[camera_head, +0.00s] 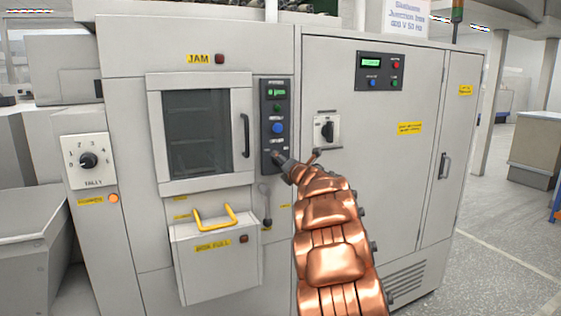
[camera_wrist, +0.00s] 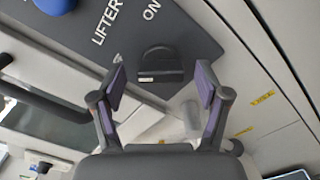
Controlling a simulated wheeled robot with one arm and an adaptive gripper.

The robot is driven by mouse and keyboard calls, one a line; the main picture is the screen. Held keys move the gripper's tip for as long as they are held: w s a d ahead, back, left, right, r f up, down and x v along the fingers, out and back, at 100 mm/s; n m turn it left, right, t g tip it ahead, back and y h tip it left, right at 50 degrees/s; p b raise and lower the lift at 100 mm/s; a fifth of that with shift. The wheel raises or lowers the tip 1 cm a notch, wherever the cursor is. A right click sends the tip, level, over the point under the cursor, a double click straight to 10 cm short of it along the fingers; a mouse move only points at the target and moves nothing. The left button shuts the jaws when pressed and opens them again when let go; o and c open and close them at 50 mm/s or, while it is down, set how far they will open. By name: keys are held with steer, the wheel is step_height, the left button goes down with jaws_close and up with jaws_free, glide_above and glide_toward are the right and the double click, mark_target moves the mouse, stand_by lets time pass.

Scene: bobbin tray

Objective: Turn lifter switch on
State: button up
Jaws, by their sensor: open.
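The lifter switch (camera_wrist: 160,62) is a black knob with a straight edge and a small pale mark at its lower left. It sits on a dark panel, below the words LIFTER and ON in the wrist view. My gripper (camera_wrist: 161,80) is open, with one purple-padded finger on each side below the knob. I cannot tell whether the fingers touch it, and nothing shows held.
A blue button (camera_head: 278,128) sits higher on the panel. A windowed door (camera_head: 154,130) with a black handle (camera_head: 245,135) is to the left. A rotary switch (camera_head: 327,130) is to the right. A bin with a yellow handle (camera_head: 215,222) juts out below.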

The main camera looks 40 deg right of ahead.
steer(key=shift+w+d+f, duration=0.1)
steer(key=shift+w+d, duration=0.15)
steer(key=shift+w, duration=0.4)
steer(key=c, duration=1.2)
steer(key=shift+o, duration=0.2)
